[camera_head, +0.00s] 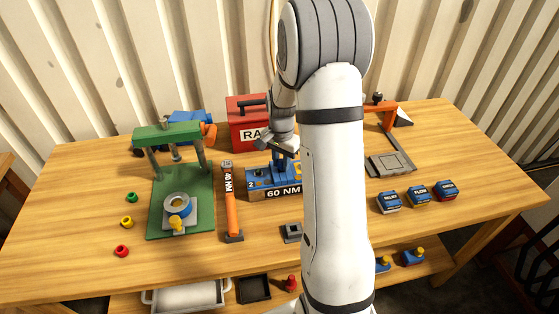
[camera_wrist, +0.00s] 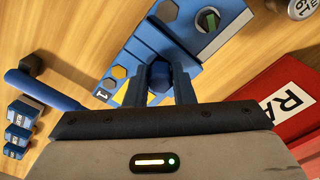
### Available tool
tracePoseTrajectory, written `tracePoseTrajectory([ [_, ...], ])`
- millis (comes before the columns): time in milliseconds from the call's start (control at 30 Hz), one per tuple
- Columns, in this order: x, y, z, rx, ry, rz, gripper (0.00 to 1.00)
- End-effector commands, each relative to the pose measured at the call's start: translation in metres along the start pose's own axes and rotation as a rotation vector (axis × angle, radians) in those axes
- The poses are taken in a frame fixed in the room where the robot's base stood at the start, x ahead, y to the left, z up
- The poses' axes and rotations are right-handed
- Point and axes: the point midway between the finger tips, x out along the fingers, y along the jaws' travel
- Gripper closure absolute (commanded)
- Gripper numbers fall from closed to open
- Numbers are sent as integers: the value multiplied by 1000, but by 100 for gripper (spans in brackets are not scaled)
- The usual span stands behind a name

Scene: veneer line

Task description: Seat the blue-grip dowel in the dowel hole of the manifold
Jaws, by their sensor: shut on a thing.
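The manifold (camera_head: 262,180) is a blue block at the middle of the table, with a "60 NM" label on its front. In the wrist view, its top (camera_wrist: 128,55) shows yellow hexagons. My gripper (camera_head: 281,147) is over the manifold, pointing down. In the wrist view, my gripper (camera_wrist: 161,90) is shut on the blue-grip dowel (camera_wrist: 159,76), whose blue grip shows between the fingers. The dowel's lower end and the dowel hole cannot be made out, so I cannot tell whether the dowel is in the hole.
A red toolbox (camera_head: 246,122) stands close behind the manifold. An orange-handled tool (camera_head: 230,196) lies to its left, beside a green press (camera_head: 178,205). Small labelled blocks (camera_head: 418,195) sit at the right. A blue-handled tool (camera_wrist: 45,88) shows in the wrist view.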

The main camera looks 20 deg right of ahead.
Motion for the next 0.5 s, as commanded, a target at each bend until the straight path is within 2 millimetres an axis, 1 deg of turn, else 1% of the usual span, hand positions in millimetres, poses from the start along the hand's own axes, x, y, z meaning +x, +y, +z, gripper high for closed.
tracePoseTrajectory([
  [167,4,0,0,0,0,0,100],
  [200,3,0,0,-1,0,0,76],
  [433,3,0,0,-1,0,0,57],
  [500,2,0,0,-1,0,0,56],
])
